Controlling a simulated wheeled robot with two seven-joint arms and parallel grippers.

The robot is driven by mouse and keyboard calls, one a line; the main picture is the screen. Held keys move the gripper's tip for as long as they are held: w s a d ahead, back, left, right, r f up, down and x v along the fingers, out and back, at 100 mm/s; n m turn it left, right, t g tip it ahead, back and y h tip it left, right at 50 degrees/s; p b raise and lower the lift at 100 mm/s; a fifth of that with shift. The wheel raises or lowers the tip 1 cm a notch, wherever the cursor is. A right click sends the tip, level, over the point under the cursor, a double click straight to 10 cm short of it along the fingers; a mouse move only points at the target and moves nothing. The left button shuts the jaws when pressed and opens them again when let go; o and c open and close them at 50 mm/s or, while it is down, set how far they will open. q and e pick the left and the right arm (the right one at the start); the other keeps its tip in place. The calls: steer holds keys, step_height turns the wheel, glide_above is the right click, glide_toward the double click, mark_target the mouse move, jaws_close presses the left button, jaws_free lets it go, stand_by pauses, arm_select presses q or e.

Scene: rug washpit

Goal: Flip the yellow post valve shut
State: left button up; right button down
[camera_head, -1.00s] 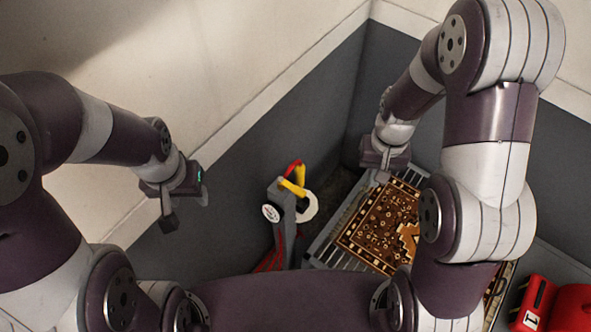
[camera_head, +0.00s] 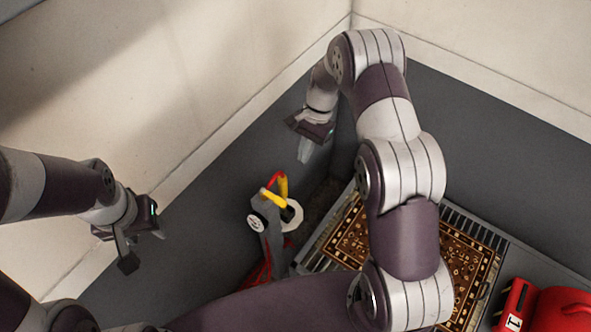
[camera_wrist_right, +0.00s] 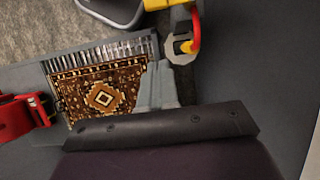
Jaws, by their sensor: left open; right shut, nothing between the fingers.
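The yellow post valve (camera_head: 273,198) has a yellow lever on a grey post (camera_head: 272,238), with a red hose and a pale disc beside it. In the right wrist view its yellow part (camera_wrist_right: 156,4) is cut by the top edge, with the red hose and grey ring below. My right gripper (camera_head: 304,152) is shut and empty, apart from the valve, above and slightly right of it in the head view. Its pale fingers (camera_wrist_right: 157,88) show in the wrist view. My left gripper (camera_head: 143,248) is open and empty, left of the post and apart from it.
A patterned brown rug (camera_head: 478,270) lies on a slatted grate right of the post, partly hidden by my right arm. A red object (camera_head: 560,308) stands at lower right. Dark-based walls (camera_head: 215,190) meet in a corner behind the valve.

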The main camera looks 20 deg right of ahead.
mark_target(273, 198)
arm_select(q)
step_height(273, 198, up, 3)
steer(key=p, duration=0.4)
arm_select(e)
steer(key=s+a+f, duration=0.4)
steer(key=a+f, duration=0.1)
steer(key=f, duration=0.3)
steer(key=shift+s+a, duration=0.2)
steer(key=shift+a, duration=0.2)
steer(key=shift+f, duration=0.1)
arm_select(q)
steer(key=shift+w+d, duration=0.1)
